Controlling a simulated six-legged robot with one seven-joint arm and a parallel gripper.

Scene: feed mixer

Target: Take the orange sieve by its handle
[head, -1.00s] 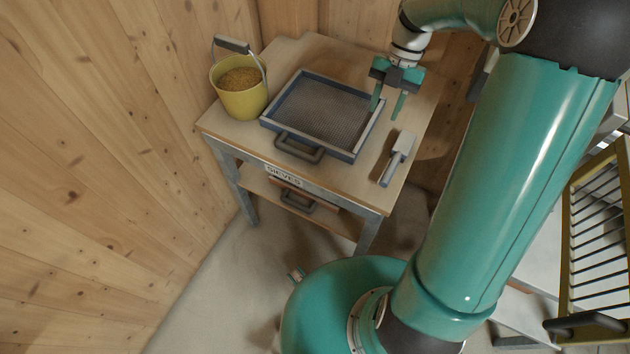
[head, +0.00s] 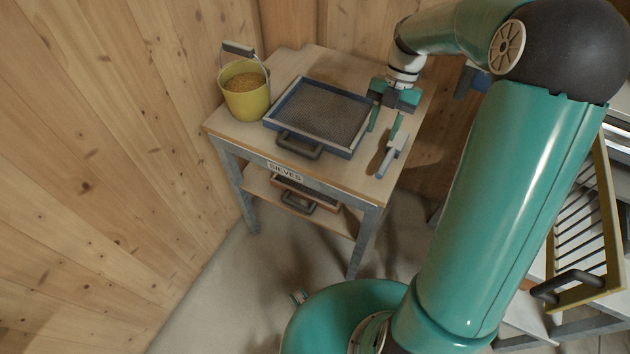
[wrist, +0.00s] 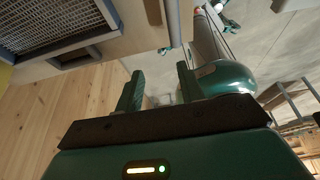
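The orange sieve (head: 328,203) lies on the lower shelf of the table, under the "SIEVES" label. Its dark handle (head: 299,205) points out toward the front. The tabletop hides most of the sieve's back. My gripper (head: 383,137) is open and empty above the right side of the tabletop, close to the scoop, higher than the orange sieve and to its right. In the wrist view both green fingers (wrist: 160,88) stand apart with nothing between them. I cannot make out the orange sieve there.
A blue sieve (head: 353,152) lies on the tabletop beside a yellow bucket (head: 246,104) of grain. A scoop (head: 392,155) lies at the right edge. Wooden walls close off the left and back. The floor before the table (head: 235,275) is clear.

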